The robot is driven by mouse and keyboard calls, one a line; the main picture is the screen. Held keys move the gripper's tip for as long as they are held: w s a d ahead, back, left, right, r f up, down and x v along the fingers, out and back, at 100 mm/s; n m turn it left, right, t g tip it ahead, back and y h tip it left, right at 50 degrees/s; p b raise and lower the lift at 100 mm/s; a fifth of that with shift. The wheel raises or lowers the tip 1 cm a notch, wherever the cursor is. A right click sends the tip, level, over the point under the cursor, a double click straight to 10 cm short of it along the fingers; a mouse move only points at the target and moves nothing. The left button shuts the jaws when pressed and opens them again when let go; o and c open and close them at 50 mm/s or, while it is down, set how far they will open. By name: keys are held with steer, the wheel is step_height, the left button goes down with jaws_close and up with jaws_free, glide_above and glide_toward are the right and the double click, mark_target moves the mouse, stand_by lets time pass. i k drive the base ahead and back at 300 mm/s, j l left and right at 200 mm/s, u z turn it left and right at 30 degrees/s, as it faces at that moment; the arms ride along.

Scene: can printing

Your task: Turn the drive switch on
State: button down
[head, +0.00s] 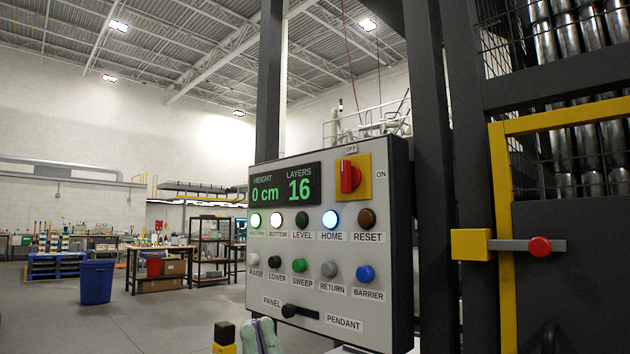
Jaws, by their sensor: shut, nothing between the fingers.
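A grey control panel (327,257) stands upright in the middle of the head view. At its upper right is a red rotary switch (349,176) on a yellow plate (365,186), with OFF above it and ON to its right. Its red handle stands upright, in line with OFF. No label reading "drive" can be made out, but this is the only switch marked OFF and ON.
The panel has a display (284,185) reading 0 cm and 16, rows of buttons, and a black selector (299,311) between PANEL and PENDANT. A dark post (430,170) and a yellow-framed gate (503,240) stand close on the right. Open floor (170,325) lies left.

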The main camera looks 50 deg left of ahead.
mark_target(350, 176)
steer(key=u, duration=1.35)
